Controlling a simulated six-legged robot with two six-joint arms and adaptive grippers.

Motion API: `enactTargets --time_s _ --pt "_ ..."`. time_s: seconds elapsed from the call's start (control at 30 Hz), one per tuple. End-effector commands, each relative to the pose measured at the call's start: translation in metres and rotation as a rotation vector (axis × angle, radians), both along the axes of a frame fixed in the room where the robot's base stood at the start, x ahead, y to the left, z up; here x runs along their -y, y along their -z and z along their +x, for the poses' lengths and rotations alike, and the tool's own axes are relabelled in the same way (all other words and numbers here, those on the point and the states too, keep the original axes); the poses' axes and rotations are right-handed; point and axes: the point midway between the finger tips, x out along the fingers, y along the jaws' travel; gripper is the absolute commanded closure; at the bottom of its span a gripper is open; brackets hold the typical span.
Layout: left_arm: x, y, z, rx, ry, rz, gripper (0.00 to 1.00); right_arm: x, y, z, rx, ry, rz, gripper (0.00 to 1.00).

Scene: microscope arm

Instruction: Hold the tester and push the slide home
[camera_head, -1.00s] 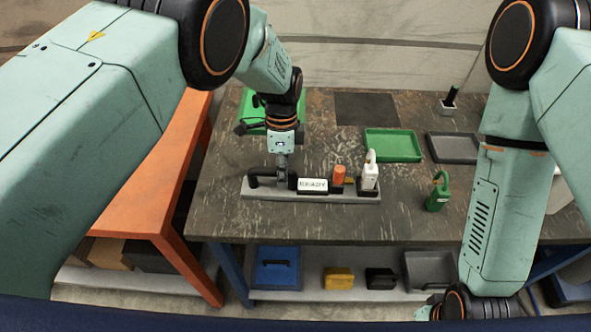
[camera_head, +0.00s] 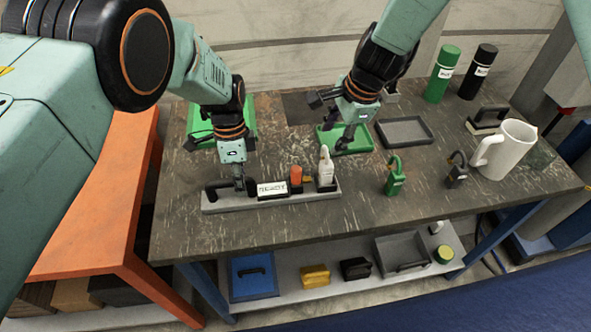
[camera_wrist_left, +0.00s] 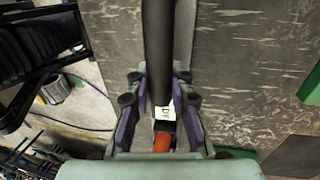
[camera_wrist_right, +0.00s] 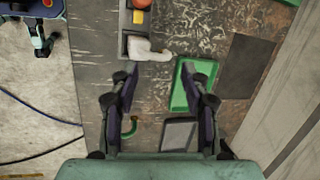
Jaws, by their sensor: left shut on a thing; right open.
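The tester is a long grey base (camera_head: 228,204) on the table, with a black handle (camera_head: 212,190) at its left end, a white label block (camera_head: 272,188), an orange knob (camera_head: 296,174) and a white upright part (camera_head: 326,166) at its right end. I cannot tell for sure which part is the slide. My left gripper (camera_head: 240,184) is shut on the black handle; the left wrist view shows the dark bar (camera_wrist_left: 158,50) between its fingers. My right gripper (camera_head: 348,138) is open and empty above the green tray (camera_head: 330,144), to the right of the tester. The white part also shows in the right wrist view (camera_wrist_right: 148,50).
Two bottles, green (camera_head: 442,74) and black (camera_head: 478,72), stand at the back. The table front is clear.

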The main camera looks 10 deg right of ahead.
Motion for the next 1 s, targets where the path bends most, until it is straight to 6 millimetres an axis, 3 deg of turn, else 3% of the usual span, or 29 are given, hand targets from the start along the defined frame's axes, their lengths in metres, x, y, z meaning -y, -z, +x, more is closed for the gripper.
enactTargets --time_s 0.2,0.47,1.0 --pt "0.000 -0.002 0.001 0.003 -0.001 -0.001 1.00 -0.034 -0.016 -0.009 -0.181 0.230 0.199 0.53" --pt "0.000 -0.002 0.002 0.003 -0.001 -0.001 1.00 -0.043 -0.013 -0.019 -0.257 0.314 0.236 0.53" --pt "0.000 -0.002 0.002 0.004 -0.001 -0.001 1.00 -0.076 0.071 -0.015 -0.256 0.312 0.233 0.53"
